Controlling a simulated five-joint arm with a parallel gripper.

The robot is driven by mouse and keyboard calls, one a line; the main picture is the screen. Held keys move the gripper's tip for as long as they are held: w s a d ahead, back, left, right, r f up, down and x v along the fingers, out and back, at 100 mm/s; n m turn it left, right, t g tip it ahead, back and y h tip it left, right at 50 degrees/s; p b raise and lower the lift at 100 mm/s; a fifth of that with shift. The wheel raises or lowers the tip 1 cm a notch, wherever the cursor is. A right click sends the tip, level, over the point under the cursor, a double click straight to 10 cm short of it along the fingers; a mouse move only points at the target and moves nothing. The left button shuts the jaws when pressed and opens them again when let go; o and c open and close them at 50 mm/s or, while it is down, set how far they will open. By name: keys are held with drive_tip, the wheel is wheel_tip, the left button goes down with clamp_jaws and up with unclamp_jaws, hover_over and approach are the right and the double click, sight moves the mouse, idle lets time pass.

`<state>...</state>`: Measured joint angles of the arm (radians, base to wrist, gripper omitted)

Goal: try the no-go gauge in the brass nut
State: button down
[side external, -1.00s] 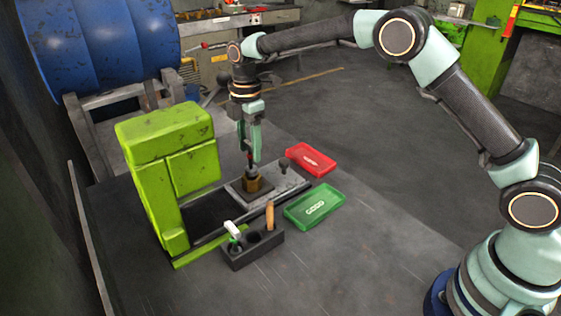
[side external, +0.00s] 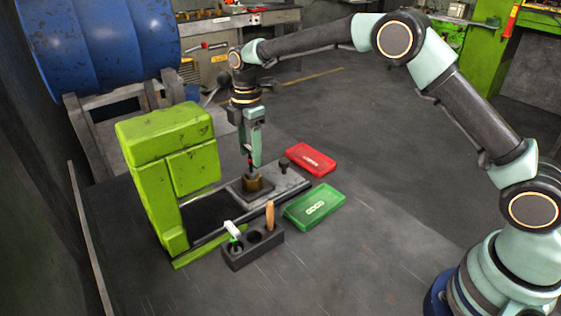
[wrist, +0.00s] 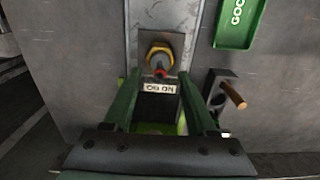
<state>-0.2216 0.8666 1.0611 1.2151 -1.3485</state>
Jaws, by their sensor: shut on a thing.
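The brass nut (side external: 254,186) sits on the grey fixture plate under my gripper; its bore faces up in the wrist view (wrist: 156,50). My gripper (side external: 251,160) points down and is shut on the no-go gauge (side external: 250,169), which has a red band and a dark plug. In the wrist view, the gauge's red part (wrist: 160,73) and its white NO GO tag (wrist: 159,88) show between the fingers (wrist: 160,82). The gauge stands about upright over the nut, its lower end at the nut's top. I cannot tell how far it is inside.
The green press (side external: 165,165) stands close at the left. A dark rack (side external: 252,252) in front holds a green-banded gauge (side external: 235,240) and a wooden-handled tool (side external: 270,214). The red tray (side external: 311,159) and green GOOD tray (side external: 314,207) lie right.

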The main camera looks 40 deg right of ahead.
drive_tip(key=shift+r, duration=0.4)
drive_tip(key=shift+r, duration=0.35)
drive_tip(key=shift+r, duration=0.25)
drive_tip(key=shift+r, duration=1.95)
